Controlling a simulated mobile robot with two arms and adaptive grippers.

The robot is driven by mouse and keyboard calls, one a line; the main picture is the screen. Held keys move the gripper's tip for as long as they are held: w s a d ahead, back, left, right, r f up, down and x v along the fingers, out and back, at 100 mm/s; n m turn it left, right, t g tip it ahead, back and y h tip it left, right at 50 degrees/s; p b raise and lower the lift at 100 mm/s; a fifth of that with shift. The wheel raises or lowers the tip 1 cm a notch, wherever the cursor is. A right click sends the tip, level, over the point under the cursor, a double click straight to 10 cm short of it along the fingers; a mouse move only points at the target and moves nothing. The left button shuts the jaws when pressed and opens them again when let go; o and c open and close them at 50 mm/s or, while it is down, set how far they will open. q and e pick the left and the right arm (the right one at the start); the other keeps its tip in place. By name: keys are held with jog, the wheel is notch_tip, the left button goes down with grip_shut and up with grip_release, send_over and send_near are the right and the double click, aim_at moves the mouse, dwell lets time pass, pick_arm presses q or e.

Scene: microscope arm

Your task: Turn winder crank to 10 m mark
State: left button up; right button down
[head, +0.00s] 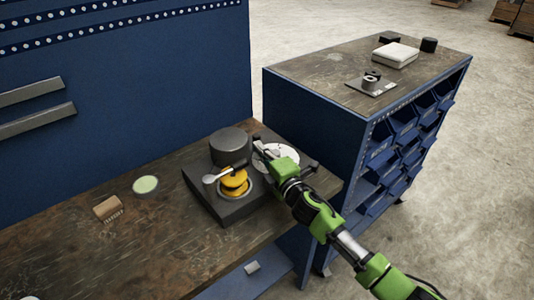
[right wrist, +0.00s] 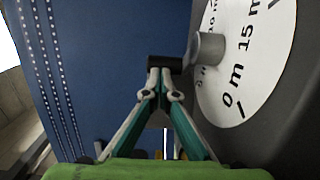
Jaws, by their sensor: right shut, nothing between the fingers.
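The winder (head: 229,207) is a dark grey unit on the workbench, with a yellow spool (head: 235,184) and a dark round drum (head: 230,146). A crank arm with a pale knob (head: 208,179) lies above the spool. The white dial (head: 277,157) is on the right of the unit; in the right wrist view the dial (right wrist: 255,75) shows "0 m" and "15 m", with a grey cylindrical peg (right wrist: 207,48) in front of it. My right gripper (head: 260,147) is over the dial, shut and empty; its fingertips (right wrist: 165,64) are left of the peg. My left gripper is out of view.
On the workbench (head: 120,245) lie a green disc (head: 145,185) and a small brown block (head: 108,208). A blue cabinet (head: 315,112) with bins stands behind at the right, holding a white box and small dark parts. A blue panel (head: 130,80) rises behind the bench.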

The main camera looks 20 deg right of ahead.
jog(key=shift+w+a+f+m+h, duration=0.1)
jog(key=shift+w+a+m+h, duration=0.1)
jog(key=shift+m+h, duration=0.35)
jog(key=shift+w+d+h, duration=0.15)
jog(key=shift+w+h, duration=0.05)
jog(key=shift+h, duration=0.15)
jog(key=shift+w+b, duration=0.15)
jog(key=shift+b, duration=0.15)
jog(key=shift+w+d+b, duration=0.3)
jog(key=shift+w+b, duration=0.05)
jog(key=shift+w, duration=0.6)
jog(key=shift+w+d+b, duration=0.3)
jog(key=shift+w+b, duration=0.05)
jog(key=shift+w, duration=0.05)
jog(key=shift+w+d+m+h, duration=0.1)
jog(key=shift+w+m+h, duration=0.1)
jog(key=shift+m+h, duration=0.6)
jog(key=shift+d+h, duration=0.1)
jog(key=shift+h, duration=0.2)
